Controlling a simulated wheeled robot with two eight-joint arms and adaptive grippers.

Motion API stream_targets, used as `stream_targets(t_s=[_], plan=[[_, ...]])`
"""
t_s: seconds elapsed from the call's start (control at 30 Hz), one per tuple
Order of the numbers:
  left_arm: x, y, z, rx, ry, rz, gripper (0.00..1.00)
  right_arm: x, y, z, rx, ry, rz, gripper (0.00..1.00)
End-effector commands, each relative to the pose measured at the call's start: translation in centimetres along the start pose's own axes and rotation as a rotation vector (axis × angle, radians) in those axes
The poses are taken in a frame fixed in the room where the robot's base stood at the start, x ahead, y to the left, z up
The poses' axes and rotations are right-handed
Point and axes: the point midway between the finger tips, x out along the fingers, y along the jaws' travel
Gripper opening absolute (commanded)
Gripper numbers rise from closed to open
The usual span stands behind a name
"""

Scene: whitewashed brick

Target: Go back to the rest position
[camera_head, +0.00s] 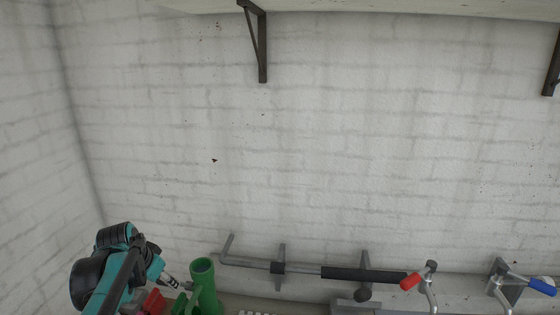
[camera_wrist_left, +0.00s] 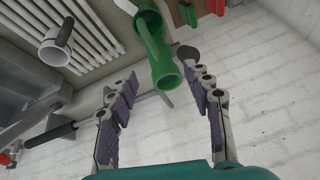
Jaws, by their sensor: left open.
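My left arm comes in at the lower left of the head view, and its gripper (camera_head: 174,282) is beside a green cylindrical vessel (camera_head: 204,282). In the left wrist view my left gripper (camera_wrist_left: 162,88) has its padded fingers spread wide, with nothing between the pads. The green vessel (camera_wrist_left: 154,45), with a handle, shows beyond the fingertips, open end toward the camera. Whether a finger touches it I cannot tell. My right gripper is in neither view.
A red object (camera_head: 155,301) lies by the gripper. A metal bar with a black sleeve (camera_head: 362,275) and red- and blue-handled taps stand right. Upper wall space is clear below the shelf (camera_head: 400,8).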

Motion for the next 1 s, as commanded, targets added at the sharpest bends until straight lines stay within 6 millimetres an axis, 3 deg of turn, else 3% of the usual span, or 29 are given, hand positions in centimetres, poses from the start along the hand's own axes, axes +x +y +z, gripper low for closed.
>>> stream_targets(t_s=[0.03, 0.2, 0.3, 0.43, 0.5, 0.63, 1.0], plan=[[1.7, 3.1, 2.0, -0.011, 0.008, -0.001, 0.50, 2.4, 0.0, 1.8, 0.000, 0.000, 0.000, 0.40], [4.6, 12.1, 8.3, -0.100, 0.050, -0.012, 0.50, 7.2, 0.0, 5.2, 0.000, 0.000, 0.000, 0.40], [6.8, 16.6, 12.7, -0.153, 0.079, -0.013, 0.50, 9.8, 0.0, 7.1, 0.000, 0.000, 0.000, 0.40], [9.7, 20.9, 17.7, -0.212, 0.115, -0.008, 0.50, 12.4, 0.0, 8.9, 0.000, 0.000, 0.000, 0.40], [11.0, 22.5, 19.7, -0.238, 0.131, -0.004, 0.50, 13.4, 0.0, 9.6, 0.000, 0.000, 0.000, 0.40], [12.4, 24.0, 21.9, -0.269, 0.148, 0.001, 0.50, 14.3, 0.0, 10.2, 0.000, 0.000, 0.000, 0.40], [12.5, 24.4, 22.3, -0.281, 0.154, 0.003, 0.50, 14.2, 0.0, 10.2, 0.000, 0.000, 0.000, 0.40]])
